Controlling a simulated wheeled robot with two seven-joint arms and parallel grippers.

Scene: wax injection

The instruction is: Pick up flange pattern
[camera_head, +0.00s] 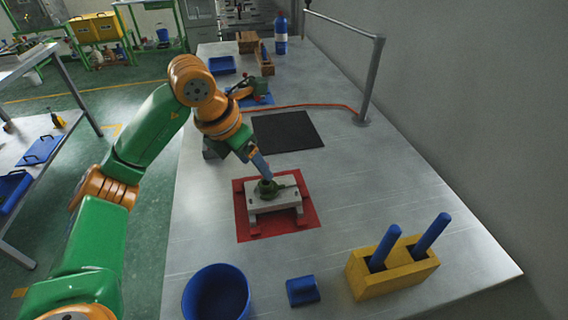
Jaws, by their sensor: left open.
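The flange pattern (268,188) is a small dark green piece on top of a light grey block-like fixture (274,205). The fixture stands on a red mat (246,228) on the metal table. My left arm reaches in from the left, and my left gripper (264,172) is right above the flange pattern. Its jaws are open, and the fingertips come down close to the pattern. The view is too small to tell whether they touch it, and the arm hides part of the gripper. My right gripper is not in view.
A dark mat (287,131) lies behind the fixture. A blue bowl (217,294), a small blue block (302,291) and a yellow holder (393,270) with two blue-handled tools stand at the front. A metal post (371,80) rises at the right edge.

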